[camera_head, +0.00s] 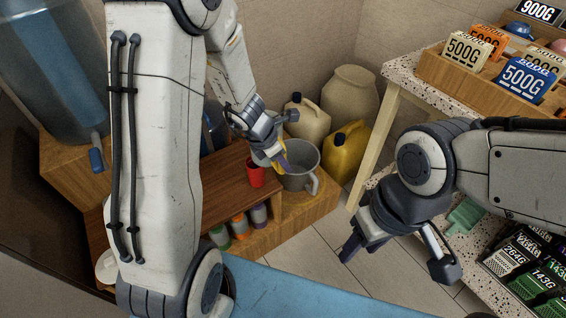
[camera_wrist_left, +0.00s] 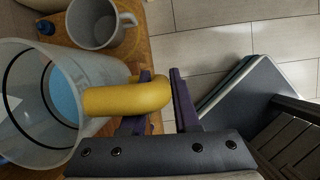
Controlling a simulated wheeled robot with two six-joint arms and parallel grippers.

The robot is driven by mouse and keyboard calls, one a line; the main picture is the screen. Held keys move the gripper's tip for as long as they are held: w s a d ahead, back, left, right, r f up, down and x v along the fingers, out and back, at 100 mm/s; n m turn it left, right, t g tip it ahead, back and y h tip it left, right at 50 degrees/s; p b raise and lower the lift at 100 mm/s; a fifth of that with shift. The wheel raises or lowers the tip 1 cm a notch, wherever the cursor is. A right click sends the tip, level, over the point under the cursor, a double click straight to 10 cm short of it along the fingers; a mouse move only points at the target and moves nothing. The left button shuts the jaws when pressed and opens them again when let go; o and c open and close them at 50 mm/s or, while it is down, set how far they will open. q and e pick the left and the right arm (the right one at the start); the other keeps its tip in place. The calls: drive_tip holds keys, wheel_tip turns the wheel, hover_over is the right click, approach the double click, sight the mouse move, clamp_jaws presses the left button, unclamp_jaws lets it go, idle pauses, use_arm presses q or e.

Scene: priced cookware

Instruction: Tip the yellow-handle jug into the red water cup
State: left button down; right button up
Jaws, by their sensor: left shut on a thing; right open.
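My left gripper (camera_head: 276,165) is shut on the yellow handle (camera_wrist_left: 122,98) of a translucent jug (camera_wrist_left: 35,140). In the left wrist view the jug is at the left, with a pale blue patch inside it. In the head view only a bit of yellow (camera_head: 277,172) shows at the fingers; I cannot make out the jug's body there. The red cup (camera_head: 256,174) stands on the brown wooden surface, just left of and below the left gripper in the picture. It is not seen in the wrist view. My right gripper (camera_head: 398,256) is open and empty at the right.
A grey jug (camera_head: 301,158) stands close to the right of the left gripper; it also shows in the wrist view (camera_wrist_left: 93,24). Behind are a beige canister (camera_head: 308,123) and a yellow canister (camera_head: 344,152). Several small cups (camera_head: 239,226) sit below the wooden top (camera_head: 212,180).

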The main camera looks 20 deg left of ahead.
use_arm(q)
drive_tip(key=shift+d+r+n+h, duration=0.2)
drive_tip(key=shift+r+n+h, duration=0.15)
drive_tip(key=shift+h, duration=0.55)
drive_tip(key=h, duration=0.1)
drive_tip(key=r+h, duration=0.1)
drive_tip(key=h, duration=0.1)
drive_tip(key=r+n+h, duration=0.1)
drive_tip(key=h, duration=0.1)
drive_tip(key=shift+s+d+g+b, duration=0.2)
drive_tip(key=shift+d+g+b, duration=0.1)
drive_tip(key=shift+g+b, duration=0.1)
drive_tip(key=shift+a+r+h+b, duration=0.1)
drive_tip(key=shift+r+h+b, duration=0.35)
drive_tip(key=shift+h, duration=0.45)
drive_tip(key=shift+r+n+h+p, duration=0.35)
drive_tip(key=shift+r+h+p, duration=0.15)
drive_tip(key=shift+p, duration=0.15)
drive_tip(key=shift+w+a+h+p, duration=0.15)
drive_tip(key=shift+a+h+p, duration=0.15)
drive_tip(key=shift+h+p, duration=0.1)
drive_tip(key=shift+a+p, duration=0.15)
drive_tip(key=shift+p, duration=0.15)
